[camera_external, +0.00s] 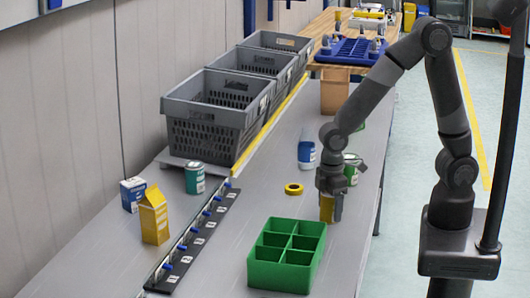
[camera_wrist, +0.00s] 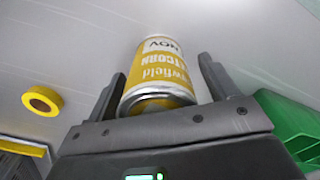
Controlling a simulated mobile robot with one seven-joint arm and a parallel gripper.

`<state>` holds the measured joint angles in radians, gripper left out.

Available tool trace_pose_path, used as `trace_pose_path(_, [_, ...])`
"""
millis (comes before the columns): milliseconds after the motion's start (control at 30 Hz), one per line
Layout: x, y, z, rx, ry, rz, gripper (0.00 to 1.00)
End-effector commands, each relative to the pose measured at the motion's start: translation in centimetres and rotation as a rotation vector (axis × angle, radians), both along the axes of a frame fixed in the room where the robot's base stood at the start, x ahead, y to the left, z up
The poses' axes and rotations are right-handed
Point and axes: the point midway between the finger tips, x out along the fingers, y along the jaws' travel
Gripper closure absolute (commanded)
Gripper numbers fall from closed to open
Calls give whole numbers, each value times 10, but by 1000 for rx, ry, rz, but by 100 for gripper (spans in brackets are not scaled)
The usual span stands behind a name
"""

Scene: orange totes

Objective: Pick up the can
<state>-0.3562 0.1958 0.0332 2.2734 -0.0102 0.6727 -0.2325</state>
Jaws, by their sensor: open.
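The yellow can (camera_wrist: 158,75) stands between the two open fingers of my gripper (camera_wrist: 160,85) in the wrist view. Its label carries white and dark lettering, part of which reads as corn. A narrow gap shows between the can and each finger. In the external view the same can (camera_external: 327,209) is partly hidden behind my gripper (camera_external: 331,205), which points down over it at the table's right side. Another can, green and white (camera_external: 195,178), stands at the left by the grey crates. A further green and white can (camera_external: 351,168) is partly hidden behind my wrist.
A green divided box (camera_external: 262,274) stands just in front of the can. A yellow tape roll (camera_external: 293,189) lies to its left; a blue and white container (camera_external: 306,153) stands behind. A yellow carton (camera_external: 154,217), blue box (camera_external: 132,192) and hook strip (camera_external: 190,245) are at left.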

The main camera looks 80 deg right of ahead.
Motion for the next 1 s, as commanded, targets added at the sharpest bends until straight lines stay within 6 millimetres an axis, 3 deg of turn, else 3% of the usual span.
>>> trace_pose_path(167, [0, 0, 0, 0, 0, 0, 22])
trace_pose_path(833, [0, 0, 1, 1, -1, 0, 77])
trace_pose_path(1000, [0, 0, 1, 1, -1, 0, 79])
